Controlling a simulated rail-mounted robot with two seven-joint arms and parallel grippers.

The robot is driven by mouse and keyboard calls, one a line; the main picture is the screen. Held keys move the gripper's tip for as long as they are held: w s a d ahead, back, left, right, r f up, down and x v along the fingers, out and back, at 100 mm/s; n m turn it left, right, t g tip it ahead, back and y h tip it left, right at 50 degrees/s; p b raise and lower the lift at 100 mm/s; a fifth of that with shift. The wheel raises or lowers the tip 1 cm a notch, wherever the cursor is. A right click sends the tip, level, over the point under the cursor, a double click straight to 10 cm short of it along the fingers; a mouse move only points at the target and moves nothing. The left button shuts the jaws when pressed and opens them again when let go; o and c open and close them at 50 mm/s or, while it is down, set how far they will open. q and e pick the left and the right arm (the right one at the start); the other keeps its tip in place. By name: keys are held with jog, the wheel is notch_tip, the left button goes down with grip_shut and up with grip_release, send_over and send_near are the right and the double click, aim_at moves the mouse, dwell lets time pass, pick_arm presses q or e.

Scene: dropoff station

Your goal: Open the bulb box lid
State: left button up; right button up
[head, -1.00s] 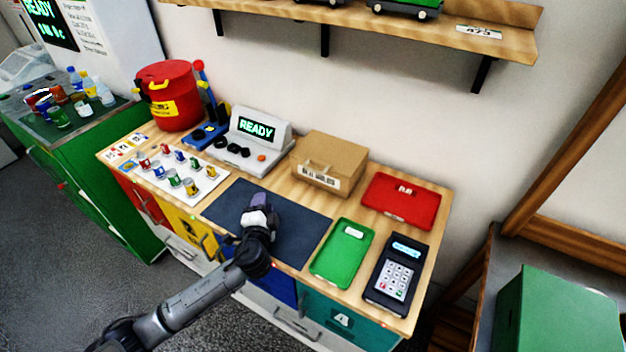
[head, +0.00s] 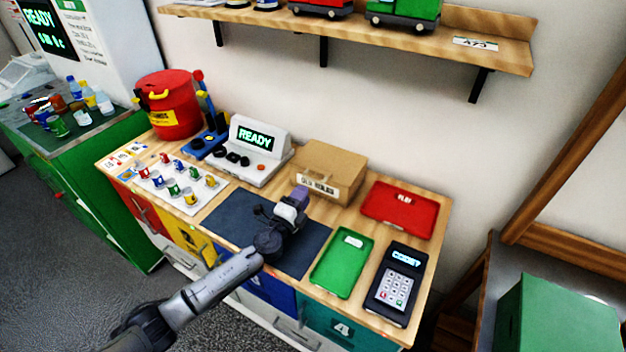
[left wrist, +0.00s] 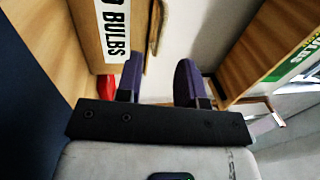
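The bulb box (head: 338,161) is a closed brown cardboard-coloured box at the back of the wooden counter, with a white label on its front. In the left wrist view the box (left wrist: 88,22) is at upper left, its label reading "BULBS". My left gripper (head: 301,196) has purple fingers and is just in front of the box's lower left front, above the dark mat. In the left wrist view the left gripper (left wrist: 160,80) is open, with nothing between its fingers. Contact with the box cannot be told. My right gripper is not in view.
A red tray (head: 430,213), a green tray (head: 332,268) and a keypad (head: 397,285) lie right of the dark mat (head: 230,216). A display unit (head: 262,150), small cups on a white board and a red bucket (head: 172,110) stand left. A shelf (head: 460,40) hangs above.

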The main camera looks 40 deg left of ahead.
aim_at(313, 180)
pick_arm(q)
jog(key=shift+b+x, duration=0.3)
jog(key=shift+x, duration=3.05)
grip_shut()
